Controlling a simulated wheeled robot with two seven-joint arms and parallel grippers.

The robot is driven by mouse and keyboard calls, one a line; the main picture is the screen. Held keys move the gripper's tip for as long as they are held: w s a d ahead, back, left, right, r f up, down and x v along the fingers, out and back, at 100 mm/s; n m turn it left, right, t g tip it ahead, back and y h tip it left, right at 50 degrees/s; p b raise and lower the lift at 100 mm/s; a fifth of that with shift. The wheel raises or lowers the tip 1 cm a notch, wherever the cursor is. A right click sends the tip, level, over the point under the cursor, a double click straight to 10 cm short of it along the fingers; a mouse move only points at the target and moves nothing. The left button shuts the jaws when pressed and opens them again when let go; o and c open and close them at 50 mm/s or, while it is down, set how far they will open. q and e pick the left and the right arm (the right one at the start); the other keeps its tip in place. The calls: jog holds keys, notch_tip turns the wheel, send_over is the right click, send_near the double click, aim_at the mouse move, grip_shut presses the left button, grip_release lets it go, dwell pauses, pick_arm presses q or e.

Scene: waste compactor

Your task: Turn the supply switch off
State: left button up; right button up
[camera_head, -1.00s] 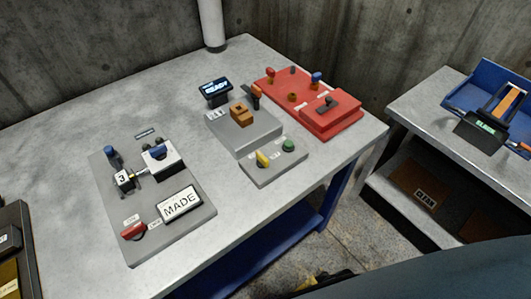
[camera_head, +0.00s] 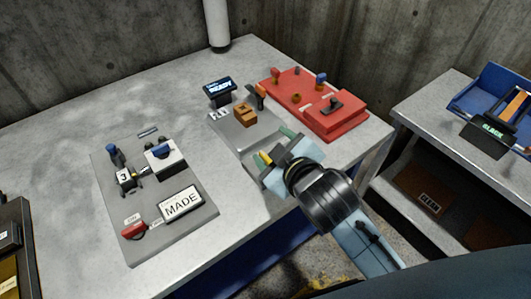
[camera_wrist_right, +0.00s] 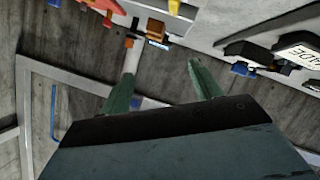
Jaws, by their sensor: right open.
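A red switch handle (camera_head: 133,229) sits at the lower left of the left grey panel (camera_head: 185,236), with a small label behind it and a "MADE" sign (camera_head: 181,204) to its right. I take it as the supply switch; its label is too small to read surely. My right gripper (camera_head: 272,148) is open and empty, over the small grey button box at the table's front, well right of the red handle. It hides the green button. Its two green fingers stand apart in the right wrist view (camera_wrist_right: 163,86). The left gripper is not in view.
The left panel also carries a blue-topped lever (camera_head: 113,155) and a white block (camera_head: 164,160). A yellow button (camera_head: 266,158) shows beside my gripper. A display (camera_head: 219,88), an orange block (camera_head: 245,116) and a red control box (camera_head: 338,117) stand behind. The table's left rear is clear.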

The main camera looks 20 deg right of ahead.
jog(key=w+a+r+n+t+y, duration=0.3)
jog(key=a+r+n+t+y, duration=0.2)
jog(key=a+r+n+y, duration=0.85)
jog(key=s+a+r+n+g+y, duration=0.3)
jog(key=s+a+n+g, duration=0.15)
jog(key=n+g, duration=0.4)
jog(key=s+a+r+n+g+y, duration=0.35)
jog(key=a+n+g, duration=0.25)
jog(key=n, duration=0.5)
jog(key=n+g+h, duration=0.4)
jog(key=n+h, duration=1.3)
jog(key=h, duration=0.5)
send_over(266, 156)
notch_tip(266, 156, down, 15)
notch_tip(266, 156, down, 14)
jog(key=shift+w+r, duration=0.1)
jog(key=shift+r, duration=0.15)
